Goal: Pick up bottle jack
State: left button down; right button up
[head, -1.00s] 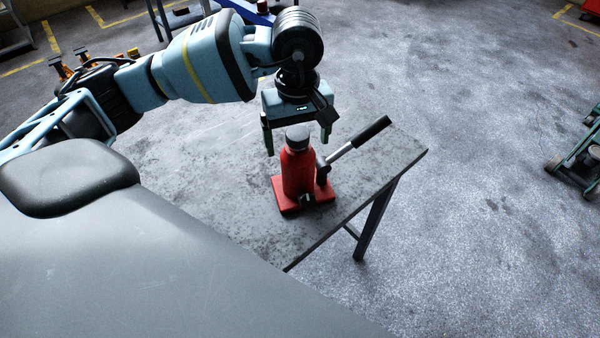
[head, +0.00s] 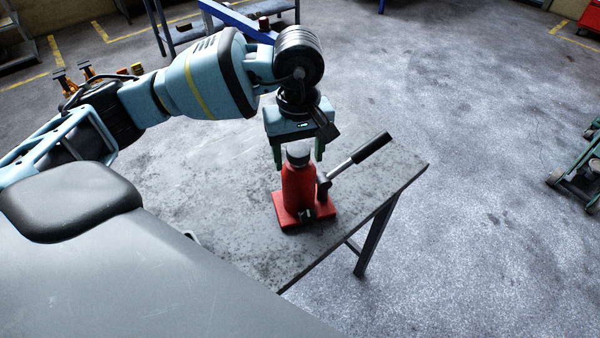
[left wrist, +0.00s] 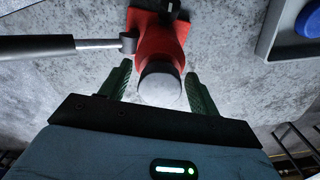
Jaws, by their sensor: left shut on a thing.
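The red bottle jack (head: 299,190) stands upright on its square base on the grey metal table (head: 230,165), near its right end. It has a grey cap and a lever with a black handle (head: 371,146) slanting up to the right. My left gripper (head: 299,158) points down from above, its two green fingers shut on the top of the jack, one on each side of the cap. In the left wrist view the grey cap (left wrist: 160,82) sits between the fingers (left wrist: 159,88). My right gripper is not in view.
A green wheeled trolley jack (head: 578,170) stands on the floor at the right edge. A workbench with a blue part (head: 238,18) is at the back. Orange jack stands (head: 62,80) are at the left.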

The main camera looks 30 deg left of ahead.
pick_arm(q)
jog(key=shift+r, duration=0.25)
jog(key=shift+w+r, duration=0.1)
jog(key=shift+r, duration=1.65)
jog(key=s+d+r+b, duration=0.1)
jog(key=s+d, duration=0.8)
jog(key=s, duration=0.4)
jog(key=shift+d, duration=0.2)
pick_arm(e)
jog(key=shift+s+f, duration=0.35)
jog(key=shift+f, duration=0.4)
pick_arm(q)
jog(key=shift+s+r, duration=0.1)
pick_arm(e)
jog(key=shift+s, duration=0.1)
